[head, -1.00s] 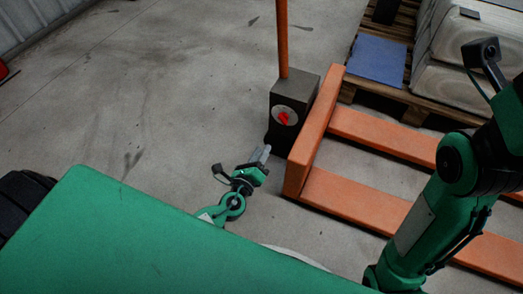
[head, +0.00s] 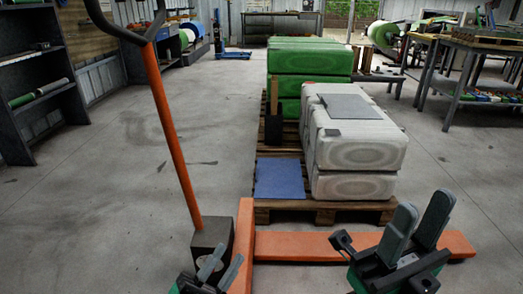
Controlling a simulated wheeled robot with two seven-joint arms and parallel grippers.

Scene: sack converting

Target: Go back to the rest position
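My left gripper (head: 221,266) is low in the head view, in front of the pallet truck's dark box (head: 212,238). Its two fingers stand apart with nothing visible between them. My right gripper (head: 415,228) is at the lower right, over the orange fork (head: 310,246) in the picture. Its two grey fingers point up and are spread, with nothing between them. Both grippers are open and empty. The lower parts of both arms are cut off by the picture's bottom edge.
The orange pallet truck handle (head: 172,130) rises left of centre. Beyond the forks, a wooden pallet (head: 330,206) bears white sacks (head: 355,135), a blue sheet (head: 280,178) and green stacks behind. Dark shelves (head: 38,85) stand left, a workbench (head: 470,50) right. The floor on the left is clear.

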